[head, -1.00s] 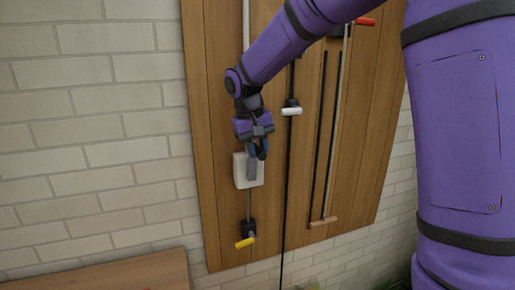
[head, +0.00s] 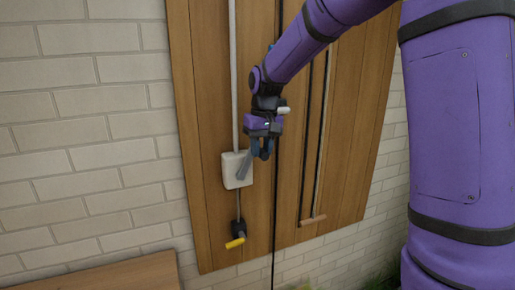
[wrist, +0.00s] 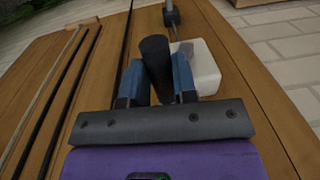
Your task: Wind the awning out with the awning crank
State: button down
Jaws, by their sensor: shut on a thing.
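A white box (head: 236,171) sits on the wooden panel at the lower end of a pale upright pole (head: 233,75). A grey crank arm (head: 244,164) leans up and right across the box's face towards my gripper (head: 261,152). My gripper is just right of the box's upper part. In the wrist view, my gripper's blue fingers (wrist: 158,85) are shut on a dark round grip (wrist: 156,62), which I take to be the awning crank's handle. The white box (wrist: 205,70) shows just behind it. The crank's joint at the box is hidden there. No awning cloth is in view.
Below the box hangs a thin rod with a dark block and a yellow handle (head: 235,243). To the right, dark rods and a wood-handled rod (head: 313,220) hang on the panel (head: 200,100). A wooden surface (head: 120,275) is at lower left.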

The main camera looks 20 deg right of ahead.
jog(key=c, duration=0.9)
grip_release()
jog(key=r, duration=0.7)
jog(key=d+r, duration=0.1)
jog(key=r, duration=0.2)
jog(key=shift+r, duration=0.4)
